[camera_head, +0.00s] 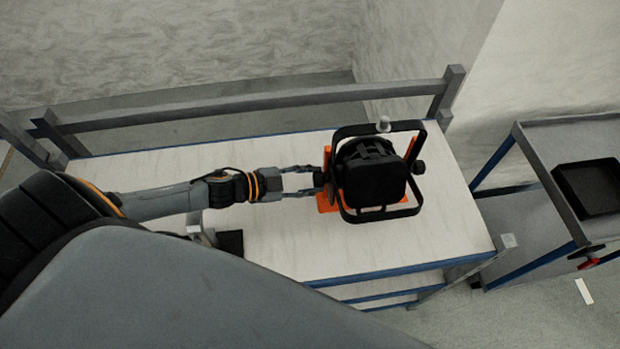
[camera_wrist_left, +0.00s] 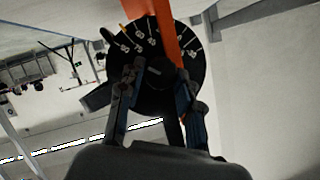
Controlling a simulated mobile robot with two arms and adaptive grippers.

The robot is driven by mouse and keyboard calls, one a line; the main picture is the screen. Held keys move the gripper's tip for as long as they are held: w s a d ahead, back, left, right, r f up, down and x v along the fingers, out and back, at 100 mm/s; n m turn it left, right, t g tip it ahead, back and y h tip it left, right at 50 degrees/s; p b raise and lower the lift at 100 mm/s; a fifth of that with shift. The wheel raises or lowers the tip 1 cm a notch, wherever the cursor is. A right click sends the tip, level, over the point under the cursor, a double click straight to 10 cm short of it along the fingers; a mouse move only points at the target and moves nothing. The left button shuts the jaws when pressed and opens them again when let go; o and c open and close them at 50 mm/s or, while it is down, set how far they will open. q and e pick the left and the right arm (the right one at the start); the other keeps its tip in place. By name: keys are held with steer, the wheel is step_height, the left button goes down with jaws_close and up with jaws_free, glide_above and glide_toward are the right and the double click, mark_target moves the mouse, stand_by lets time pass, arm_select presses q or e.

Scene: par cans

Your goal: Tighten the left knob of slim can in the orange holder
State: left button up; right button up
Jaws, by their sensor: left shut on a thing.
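The slim can (camera_head: 373,178) is a black lamp body in a black yoke frame, resting in the orange holder (camera_head: 327,200) on the white table. Its left knob (camera_head: 319,180) is on the side facing my left arm. My left gripper (camera_head: 300,183) reaches in from the left and is shut on that knob. In the left wrist view, the fingers (camera_wrist_left: 160,85) are on either side of the knob, in front of a black dial (camera_wrist_left: 150,45) with white marks. My right gripper is not in view.
The white table (camera_head: 290,240) has blue edges and a grey rail (camera_head: 250,103) along its back. A small black object (camera_head: 230,242) lies near its front left. A grey cart (camera_head: 550,150) with a black tray (camera_head: 592,188) stands at the right. The table's front right is clear.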

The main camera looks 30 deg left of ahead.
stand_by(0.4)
arm_select(q)
steer(key=o, duration=1.2)
steer(key=shift+c, duration=0.2)
steer(key=v, duration=0.7)
steer(key=shift+s+r, duration=0.2)
steer(key=shift+a, duration=0.1)
steer(key=shift+f, duration=0.1)
